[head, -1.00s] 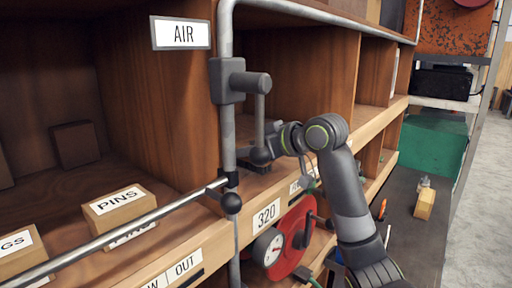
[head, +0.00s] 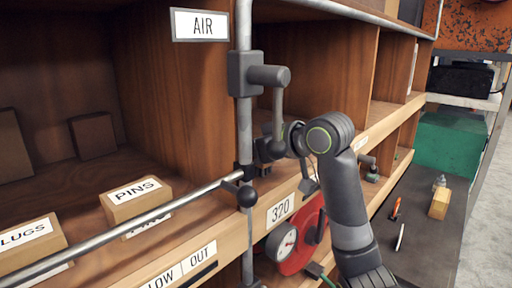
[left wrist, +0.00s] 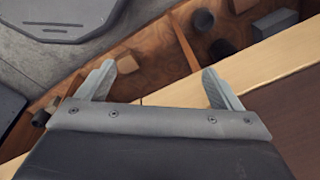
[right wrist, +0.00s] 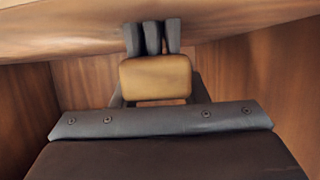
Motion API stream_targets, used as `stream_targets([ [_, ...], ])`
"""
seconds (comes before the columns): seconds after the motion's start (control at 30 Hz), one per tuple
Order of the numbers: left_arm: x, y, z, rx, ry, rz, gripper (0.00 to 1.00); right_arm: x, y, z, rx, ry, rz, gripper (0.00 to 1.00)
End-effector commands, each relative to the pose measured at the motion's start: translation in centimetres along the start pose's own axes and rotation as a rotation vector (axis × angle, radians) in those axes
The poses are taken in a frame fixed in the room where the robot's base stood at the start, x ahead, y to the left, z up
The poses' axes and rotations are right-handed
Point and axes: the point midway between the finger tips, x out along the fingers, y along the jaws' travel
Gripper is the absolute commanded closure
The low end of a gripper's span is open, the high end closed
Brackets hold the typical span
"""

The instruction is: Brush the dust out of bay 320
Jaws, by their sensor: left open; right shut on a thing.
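The 320 label (head: 281,209) is on the front edge of the shelf, and the wooden bay (head: 322,75) opens above it, behind the upright pipe (head: 245,130). My right arm reaches into this bay from the lower right in the head view. My right gripper is shut on a tan block with grey prongs or bristle tufts beyond it, apparently a brush (right wrist: 155,78), seen in the right wrist view between wooden walls. In the head view the brush is mostly hidden by the arm and pipe. I make out no dust. My left gripper (left wrist: 158,88) is open and empty in the left wrist view.
A grey clamp with a hanging handle (head: 268,75) is on the upright pipe, close to my right wrist. A slanting rail (head: 140,222) crosses the left bay, near the PINS box (head: 136,198). A red reel with a gauge (head: 300,240) sits below the 320 label.

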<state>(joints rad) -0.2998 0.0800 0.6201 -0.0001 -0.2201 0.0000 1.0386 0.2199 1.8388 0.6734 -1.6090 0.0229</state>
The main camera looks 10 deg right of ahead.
Motion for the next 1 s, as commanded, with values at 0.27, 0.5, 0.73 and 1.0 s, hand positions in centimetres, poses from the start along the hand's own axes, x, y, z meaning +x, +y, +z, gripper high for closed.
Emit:
stream_targets([
  [0.27, -0.1, 0.0, 0.0, 0.0, 0.0, 0.0, 0.13, 0.0, 1.2, 0.0, 0.0, 0.001, 0.003, 0.88],
  [0.5, -0.1, 0.0, 0.0, 0.0, 0.0, 0.0, 0.13, 0.1, 2.4, 0.2, 0.0, 0.001, 0.002, 0.88],
  [0.73, -0.1, 0.0, 0.0, 0.0, 0.0, 0.0, 0.13, 0.1, 3.5, 0.1, 0.0, -0.001, 0.003, 0.88],
  [1.0, -0.1, 0.0, 0.0, 0.0, 0.0, 0.0, 0.13, 0.0, 4.8, 0.0, 0.0, 0.0, 0.002, 0.88],
])
